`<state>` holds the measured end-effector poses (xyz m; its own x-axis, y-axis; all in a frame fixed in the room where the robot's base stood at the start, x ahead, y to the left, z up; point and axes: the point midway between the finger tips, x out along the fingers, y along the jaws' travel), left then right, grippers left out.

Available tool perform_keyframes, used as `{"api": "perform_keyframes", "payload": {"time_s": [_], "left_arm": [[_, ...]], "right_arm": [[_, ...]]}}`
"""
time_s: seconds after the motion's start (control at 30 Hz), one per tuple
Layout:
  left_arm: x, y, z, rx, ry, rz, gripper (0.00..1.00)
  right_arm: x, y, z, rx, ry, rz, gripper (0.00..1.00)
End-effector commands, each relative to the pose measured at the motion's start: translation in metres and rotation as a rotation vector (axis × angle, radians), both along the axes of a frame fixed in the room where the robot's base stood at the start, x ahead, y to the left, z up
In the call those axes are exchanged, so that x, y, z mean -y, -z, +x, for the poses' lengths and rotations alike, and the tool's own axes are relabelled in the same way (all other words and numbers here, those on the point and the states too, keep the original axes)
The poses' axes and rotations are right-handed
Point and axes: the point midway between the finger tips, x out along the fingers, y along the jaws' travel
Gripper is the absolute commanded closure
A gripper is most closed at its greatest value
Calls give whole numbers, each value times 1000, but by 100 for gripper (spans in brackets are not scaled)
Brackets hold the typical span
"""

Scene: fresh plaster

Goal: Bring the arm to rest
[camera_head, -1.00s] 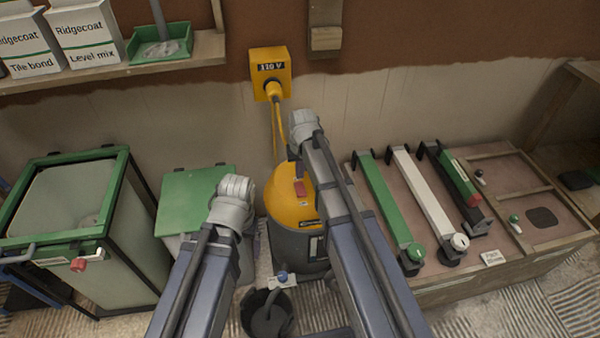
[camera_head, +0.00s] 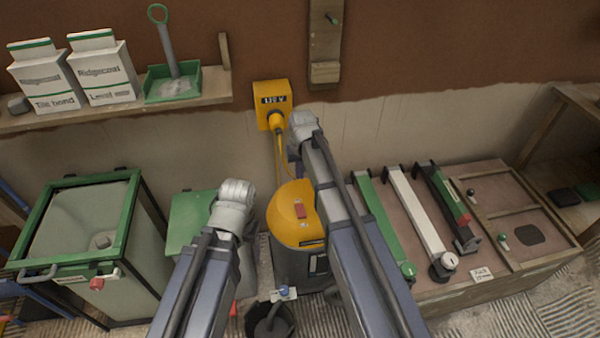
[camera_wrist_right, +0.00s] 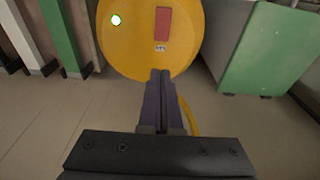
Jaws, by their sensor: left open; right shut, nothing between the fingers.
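My left arm's wrist (camera_head: 232,208) is raised in front of the green-lidded bin at left centre. The left gripper is open; its fingers are mostly hidden behind the wrist. Contact cannot be told.
The yellow vacuum (camera_head: 290,215) stands behind my arms, with a dark bucket (camera_head: 270,318) in front. A green-framed bin (camera_head: 135,225) is at left. A bench (camera_head: 540,225) with levelling bars is at right. A wall shelf (camera_head: 215,95) holds bags and a green tray.

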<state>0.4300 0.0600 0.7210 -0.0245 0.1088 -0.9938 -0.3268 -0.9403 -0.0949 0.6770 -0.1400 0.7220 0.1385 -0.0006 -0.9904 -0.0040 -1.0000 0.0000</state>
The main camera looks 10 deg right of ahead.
Motion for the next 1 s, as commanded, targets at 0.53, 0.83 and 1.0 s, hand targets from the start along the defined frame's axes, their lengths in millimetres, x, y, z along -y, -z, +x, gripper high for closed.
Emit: {"api": "perform_keyframes", "payload": {"time_s": [0.53,0.83,1.0], "left_arm": [[0,0,0,0,0,0,15],[0,-31,0,0,0,0,15],[0,-67,0,0,0,0,15]], "right_arm": [[-69,2,-181,-126,-234,-84,100],[-79,-30,-248,-182,-329,-128,100],[-79,-66,-247,-181,-328,-127,100]]}}
